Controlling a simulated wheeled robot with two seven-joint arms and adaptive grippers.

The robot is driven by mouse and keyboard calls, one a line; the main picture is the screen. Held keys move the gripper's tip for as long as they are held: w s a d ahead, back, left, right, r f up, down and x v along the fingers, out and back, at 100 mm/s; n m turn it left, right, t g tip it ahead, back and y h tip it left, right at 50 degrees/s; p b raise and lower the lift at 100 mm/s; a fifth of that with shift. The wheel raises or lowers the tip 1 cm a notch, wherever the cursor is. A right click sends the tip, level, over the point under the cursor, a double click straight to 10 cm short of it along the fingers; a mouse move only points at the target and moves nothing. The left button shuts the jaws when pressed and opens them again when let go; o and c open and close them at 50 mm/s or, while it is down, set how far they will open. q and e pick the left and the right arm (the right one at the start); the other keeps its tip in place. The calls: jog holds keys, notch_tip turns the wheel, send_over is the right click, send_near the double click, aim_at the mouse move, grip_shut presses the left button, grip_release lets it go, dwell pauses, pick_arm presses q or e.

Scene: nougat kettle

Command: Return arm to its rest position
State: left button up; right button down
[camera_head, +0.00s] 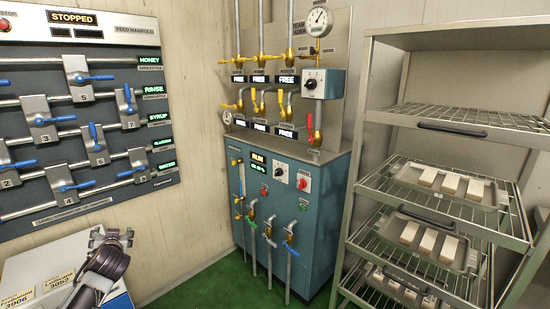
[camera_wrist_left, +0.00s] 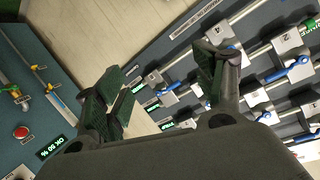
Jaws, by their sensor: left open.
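My left gripper (camera_head: 112,238) is at the lower left of the head view, in front of the pale wall and over a white box. In the left wrist view my left gripper (camera_wrist_left: 165,92) has its two fingers spread wide with nothing between them. Beyond the fingers, the wrist view shows the wall, the valve panel and part of the teal cabinet. The gripper appears apart from all of them. My right gripper is not seen in either view.
The feed manifold panel (camera_head: 20,116) with blue-handled valves hangs on the left wall, its display reading STOPPED. The teal cabinet (camera_head: 325,200) stands in the middle. A wire rack (camera_head: 455,185) with trays of white blocks stands right. White labelled boxes (camera_head: 60,250) are lower left. Green floor (camera_head: 215,290) is open.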

pick_arm(q)
jog(key=s+d+f+m+g+h, duration=0.15)
jog(key=s+d+f, duration=0.25)
jog(key=f, duration=0.4)
jog(key=s+d+f+m+g+h, duration=0.1)
jog(key=s+d+f+m, duration=0.2)
jog(key=f, duration=0.4)
jog(key=s+d+f+m+g+h, duration=0.1)
jog(key=s+d+f+g+h, duration=0.1)
jog(key=s+d+f, duration=0.45)
jog(key=s+d+f+m+g+h, duration=0.1)
jog(key=s+d+f+m+g, duration=0.15)
jog(key=s+f, duration=0.55)
jog(key=s+d+f+m+g+h, duration=0.15)
jog(key=s+d+f, duration=0.25)
jog(key=s+f, duration=0.4)
jog(key=s+d+n+h+p, duration=0.1)
jog(key=d+n+h, duration=0.2)
jog(key=d, duration=1.5)
jog(key=shift+g+h, duration=0.3)
jog(key=shift+g, duration=0.05)
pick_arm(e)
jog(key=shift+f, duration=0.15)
pick_arm(q)
jog(key=shift+f+p, duration=0.1)
jog(key=shift+p, duration=0.2)
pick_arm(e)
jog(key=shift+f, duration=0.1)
